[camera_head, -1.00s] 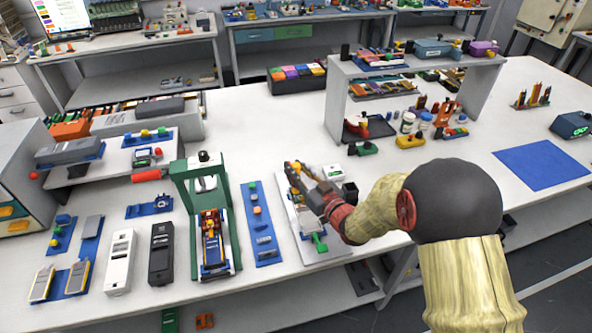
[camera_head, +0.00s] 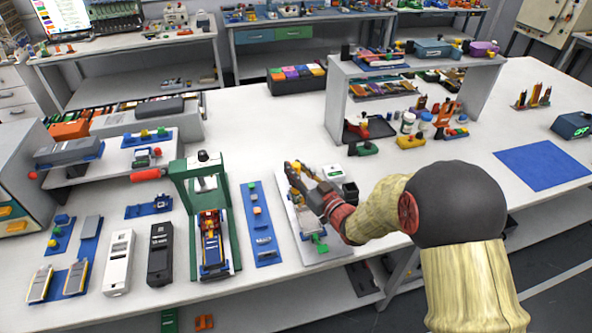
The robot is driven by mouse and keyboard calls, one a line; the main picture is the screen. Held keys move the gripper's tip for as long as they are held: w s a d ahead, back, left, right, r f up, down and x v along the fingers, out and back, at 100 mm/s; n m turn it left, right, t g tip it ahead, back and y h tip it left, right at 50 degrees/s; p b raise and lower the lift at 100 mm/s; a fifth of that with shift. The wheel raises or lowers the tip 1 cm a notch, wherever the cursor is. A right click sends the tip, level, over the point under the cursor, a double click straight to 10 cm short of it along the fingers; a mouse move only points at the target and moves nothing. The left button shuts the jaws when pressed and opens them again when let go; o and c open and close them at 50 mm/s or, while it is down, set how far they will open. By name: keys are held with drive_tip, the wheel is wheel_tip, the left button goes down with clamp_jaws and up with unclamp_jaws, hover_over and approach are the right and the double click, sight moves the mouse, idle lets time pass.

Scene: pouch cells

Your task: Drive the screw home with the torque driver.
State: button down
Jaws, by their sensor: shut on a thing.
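My gripper (camera_head: 304,188) reaches in from the right over a pale fixture plate (camera_head: 312,253) near the front edge of the table. It is shut on a small, mostly hidden thing, which I take to be the torque driver; its shape and tip are not clear. Small parts lie on the plate, including a green piece (camera_head: 320,247) near its front end. The screw is too small or hidden behind my gripper. I cannot tell whether the held thing touches it.
A green press frame (camera_head: 178,187) and a blue strip with small blocks (camera_head: 268,256) stand left of the plate. A white box with a green mark (camera_head: 333,173) and a dark cup (camera_head: 350,191) sit close to my gripper. A blue mat (camera_head: 542,165) lies clear at right.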

drive_tip(key=shift+r+p, duration=1.85)
drive_tip(key=shift+r, duration=1.65)
